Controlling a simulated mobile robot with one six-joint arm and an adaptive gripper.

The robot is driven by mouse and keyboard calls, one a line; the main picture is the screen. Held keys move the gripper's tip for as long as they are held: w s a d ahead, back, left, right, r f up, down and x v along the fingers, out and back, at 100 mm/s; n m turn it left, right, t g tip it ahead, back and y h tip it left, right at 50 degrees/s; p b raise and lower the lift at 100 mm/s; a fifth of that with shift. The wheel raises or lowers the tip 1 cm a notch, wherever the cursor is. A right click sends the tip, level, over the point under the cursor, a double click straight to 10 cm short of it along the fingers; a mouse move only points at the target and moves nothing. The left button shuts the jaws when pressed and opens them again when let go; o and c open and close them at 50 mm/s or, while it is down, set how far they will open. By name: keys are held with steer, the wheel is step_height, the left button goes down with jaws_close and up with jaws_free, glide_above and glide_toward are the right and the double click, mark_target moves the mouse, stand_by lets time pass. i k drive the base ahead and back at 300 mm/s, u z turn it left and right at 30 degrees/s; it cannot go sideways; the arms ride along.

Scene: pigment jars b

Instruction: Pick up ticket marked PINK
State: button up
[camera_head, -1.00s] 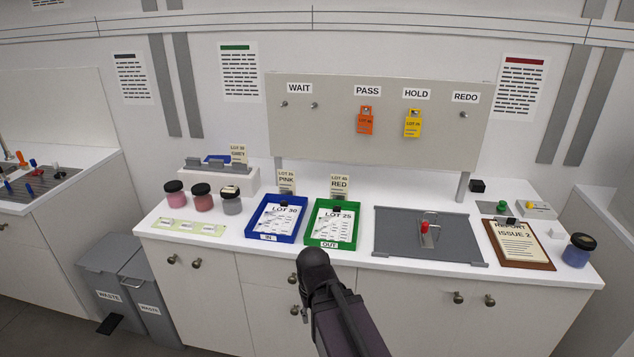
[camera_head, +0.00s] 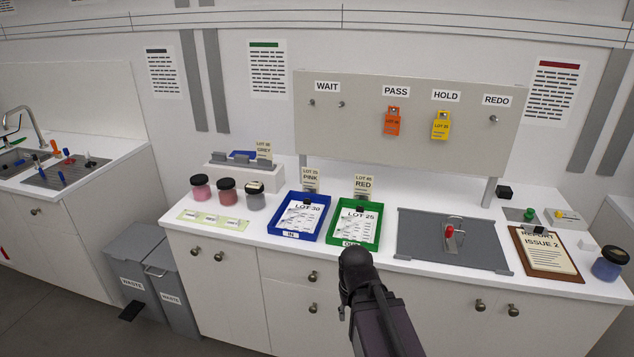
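The ticket marked PINK (camera_head: 311,179) is a small cream card. It stands upright at the back edge of the blue tray (camera_head: 325,223), which holds a sheet reading LOT 30. A similar ticket marked RED (camera_head: 363,187) stands just to its right, behind the green tray with the LOT 25 sheet. My arm rises from the bottom of the picture in front of the counter, with its dark end below the green tray, apart from the PINK ticket. The fingers of my gripper cannot be made out.
A GREY ticket (camera_head: 263,149) stands on a white rack at the back left. Several jars (camera_head: 227,190) stand left of the blue tray. The green tray (camera_head: 374,237) and a grey panel with a red-knobbed clamp (camera_head: 448,232) lie to the right. A pegboard overhangs behind.

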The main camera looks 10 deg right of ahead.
mark_target(310, 177)
steer(key=u, duration=0.05)
steer(key=i, duration=1)
steer(key=z, duration=0.05)
